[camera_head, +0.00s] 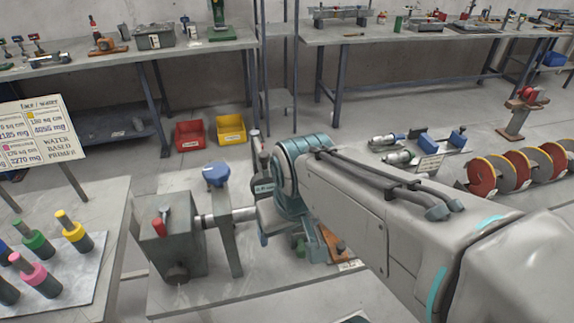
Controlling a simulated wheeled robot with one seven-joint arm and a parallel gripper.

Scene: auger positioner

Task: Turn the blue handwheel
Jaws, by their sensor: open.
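The blue handwheel (216,174) is a small blue disc at the top of a grey upright plate (227,235), left of my arm. The plate stands beside a grey box-shaped housing (177,245) with a red-knobbed lever (160,227). A metal shaft (210,219) runs from the housing past the plate toward my wrist. My arm reaches in from the lower right, and its teal wrist is to the right of the handwheel, apart from it in the picture. I cannot make out my gripper's fingers; the wrist and the parts around it hide them. Nothing is seen touching the handwheel.
The mechanism stands on a grey bench (215,300). A dark labelled part (264,187) and a thin upright rod (256,143) are close to my wrist. A table at left holds several coloured-capped bottles (75,231). Red (190,134) and yellow (231,129) bins sit behind.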

